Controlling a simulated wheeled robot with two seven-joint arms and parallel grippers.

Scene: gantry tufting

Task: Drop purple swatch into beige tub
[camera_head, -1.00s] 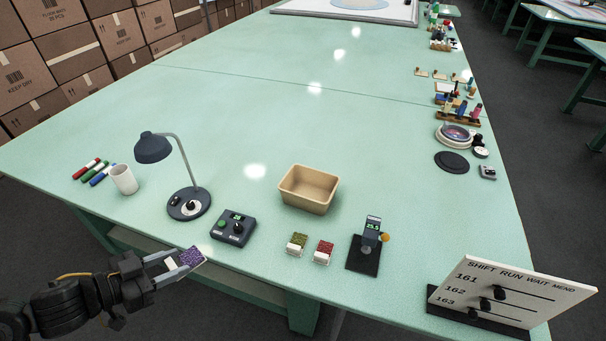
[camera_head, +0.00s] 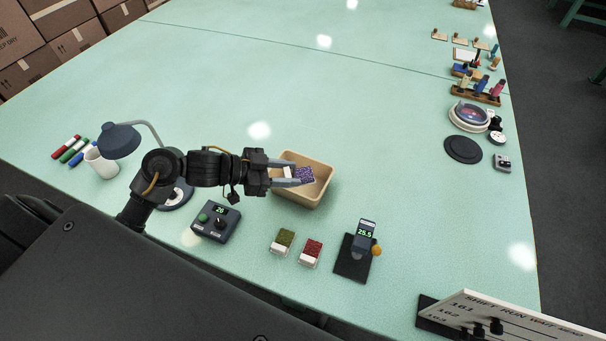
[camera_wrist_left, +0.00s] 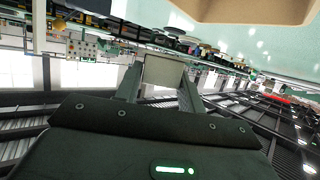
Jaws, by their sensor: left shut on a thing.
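The purple swatch (camera_head: 305,174) is between the fingertips of my left gripper (camera_head: 297,176). The gripper is shut on it, and in the head view the swatch overlaps the opening of the beige tub (camera_head: 318,194). In the left wrist view the swatch's pale backing (camera_wrist_left: 162,72) shows between the two fingers, and the tub (camera_wrist_left: 250,10) shows at the top edge, apart from the swatch there. The tub stands upright on the green table. My left arm hides part of the tub's left side. My right gripper is not in view.
A green swatch (camera_head: 282,241) and a red swatch (camera_head: 311,252) lie in front of the tub. The table behind the tub is clear.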

